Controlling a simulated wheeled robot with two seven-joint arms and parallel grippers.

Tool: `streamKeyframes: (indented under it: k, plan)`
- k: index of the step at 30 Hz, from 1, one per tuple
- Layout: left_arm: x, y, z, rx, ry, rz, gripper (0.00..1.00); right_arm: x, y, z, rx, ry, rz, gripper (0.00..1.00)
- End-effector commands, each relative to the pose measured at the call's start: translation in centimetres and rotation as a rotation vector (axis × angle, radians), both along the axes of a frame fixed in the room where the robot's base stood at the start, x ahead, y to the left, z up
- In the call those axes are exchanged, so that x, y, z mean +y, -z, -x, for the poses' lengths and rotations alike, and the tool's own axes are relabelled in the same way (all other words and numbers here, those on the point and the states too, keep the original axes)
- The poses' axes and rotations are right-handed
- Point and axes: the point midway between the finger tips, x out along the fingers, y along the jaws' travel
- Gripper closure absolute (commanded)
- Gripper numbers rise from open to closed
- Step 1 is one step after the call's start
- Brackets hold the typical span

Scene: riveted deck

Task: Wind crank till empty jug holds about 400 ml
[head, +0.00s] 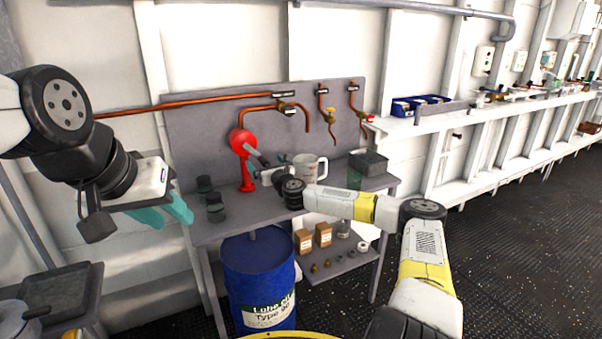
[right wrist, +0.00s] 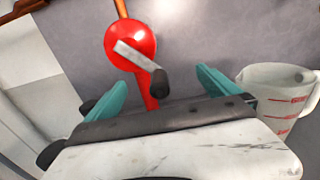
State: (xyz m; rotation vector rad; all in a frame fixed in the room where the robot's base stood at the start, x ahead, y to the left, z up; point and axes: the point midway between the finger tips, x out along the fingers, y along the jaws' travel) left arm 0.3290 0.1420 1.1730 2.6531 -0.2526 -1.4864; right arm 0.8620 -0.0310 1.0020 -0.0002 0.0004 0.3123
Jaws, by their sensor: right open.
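The red pump (head: 240,143) stands on the grey bench, and its round red body also shows in the right wrist view (right wrist: 118,42). Its metal crank arm (right wrist: 134,55) slants down to a dark handle (right wrist: 160,84). My right gripper (right wrist: 170,82) is open, with the handle appearing between its teal fingers; I see no grip on it. In the head view my right gripper (head: 268,172) is partly hidden near the pump. A clear jug with red marks (head: 312,168) stands right of the pump; it is in the right wrist view too (right wrist: 272,95). I cannot make out any liquid level. My left gripper (head: 165,212) hangs left of the bench, holding nothing visible.
Dark jars (head: 215,208) stand at the bench's left, and a dark box (head: 368,162) at its right. Copper pipes with valves (head: 286,107) run along the back panel. A blue drum (head: 258,268) stands below. Small boxes (head: 304,241) sit on the lower shelf.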

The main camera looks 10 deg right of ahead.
Motion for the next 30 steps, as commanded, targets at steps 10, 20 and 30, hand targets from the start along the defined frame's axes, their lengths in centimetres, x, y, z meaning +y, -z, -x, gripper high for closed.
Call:
streamKeyframes:
  k: [10,20,30]
  plan:
    - [0.0,0.0,0.0,0.000,0.000,0.000,0.64,-1.1,0.0,3.5,0.000,-0.002,-0.001,0.00]
    - [0.0,0.0,0.0,0.000,0.000,0.000,0.64,-2.1,0.0,6.6,0.000,-0.002,-0.001,0.00]
    - [0.0,0.0,0.0,0.000,0.000,0.000,0.64,-2.5,0.0,7.9,0.000,-0.001,0.000,0.00]
